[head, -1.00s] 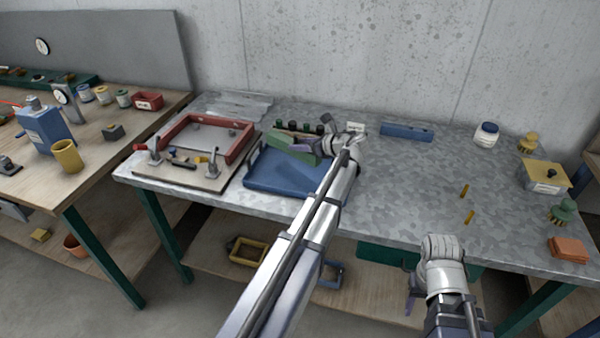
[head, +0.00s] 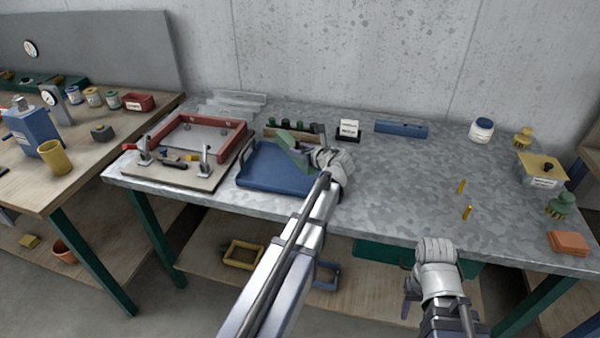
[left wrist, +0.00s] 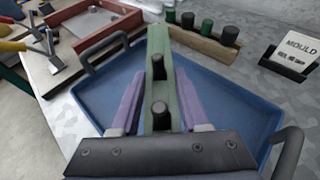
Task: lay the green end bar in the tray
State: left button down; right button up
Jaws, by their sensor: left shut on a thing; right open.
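The green end bar (head: 293,155) is held in my left gripper (head: 308,158), above the blue tray (head: 262,178). Whether the bar touches the tray floor I cannot tell. My right gripper (head: 408,300) hangs in front of the table's front edge, partly hidden by its wrist, and holds nothing that I can see.
Behind the tray is a wooden rack (left wrist: 205,42) with dark and green pegs. A card holder (head: 348,130) stands right of it. A red frame (head: 240,142) on a board with clamps lies left.

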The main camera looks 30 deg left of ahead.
aim_at(300, 164)
pick_arm(q)
jog(key=shift+f+b, duration=2.45)
jog(key=shift+f, duration=0.6)
pick_arm(e)
jog(key=shift+f, duration=3)
pick_arm(q)
jog(key=shift+f, duration=0.2)
jog(key=shift+c, duration=2)
grip_release()
jog(key=shift+r, duration=0.1)
pick_arm(e)
jog(key=shift+f, duration=0.15)
pick_arm(q)
jog(key=shift+r, duration=0.2)
jog(key=p+v, duration=0.4)
jog(key=v, duration=0.7)
jog(key=shift+r, duration=0.1)
jog(key=shift+s+d+p, duration=0.2)
jog(key=shift+d+p, duration=0.1)
jog(key=shift+d, duration=0.1)
pick_arm(e)
jog(key=shift+r, duration=2.45)
